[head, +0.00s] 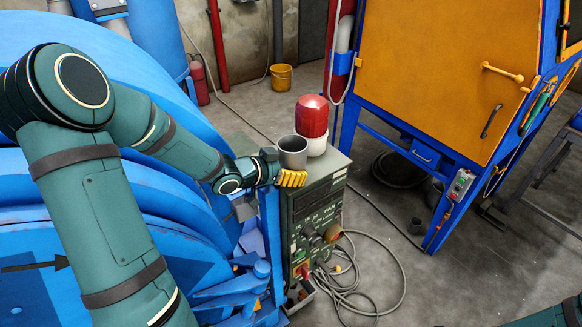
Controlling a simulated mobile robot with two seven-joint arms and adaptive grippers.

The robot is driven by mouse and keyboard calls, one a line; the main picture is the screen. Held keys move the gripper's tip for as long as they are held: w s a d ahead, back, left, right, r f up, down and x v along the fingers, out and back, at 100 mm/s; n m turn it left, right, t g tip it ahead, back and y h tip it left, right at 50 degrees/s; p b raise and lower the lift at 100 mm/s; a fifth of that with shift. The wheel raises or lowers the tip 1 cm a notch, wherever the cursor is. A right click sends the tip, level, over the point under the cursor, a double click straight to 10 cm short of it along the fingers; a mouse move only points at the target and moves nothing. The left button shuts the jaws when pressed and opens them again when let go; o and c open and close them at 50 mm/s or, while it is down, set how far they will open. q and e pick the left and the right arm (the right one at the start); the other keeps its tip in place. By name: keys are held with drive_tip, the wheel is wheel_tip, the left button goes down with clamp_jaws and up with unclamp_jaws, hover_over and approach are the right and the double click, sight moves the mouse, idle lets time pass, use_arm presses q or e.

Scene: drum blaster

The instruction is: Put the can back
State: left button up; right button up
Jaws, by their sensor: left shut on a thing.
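The can (292,153) is a grey, open-topped cylinder. It is upright at the top of the green control cabinet (318,205), beside a red-domed lamp (312,116) with a white base. My left gripper (287,176), with yellow fingertips, reaches in from the left and is shut on the can near its lower part. The fingers hide the can's bottom, so I cannot tell whether it rests on the cabinet top or hangs just above it. My right gripper is out of view; only a bit of my right arm shows at the bottom right corner.
A big blue machine (160,190) fills the left, close to my left arm. A blue and orange blasting cabinet (430,75) stands at the right. Coiled cables (365,295) lie on the floor before the control cabinet. A yellow bucket (281,77) stands at the back.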

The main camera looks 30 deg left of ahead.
use_arm(q)
drive_tip(key=o, duration=1.3)
drive_tip(key=shift+r, duration=0.2)
drive_tip(key=p+v, duration=0.3)
drive_tip(key=v, duration=0.9)
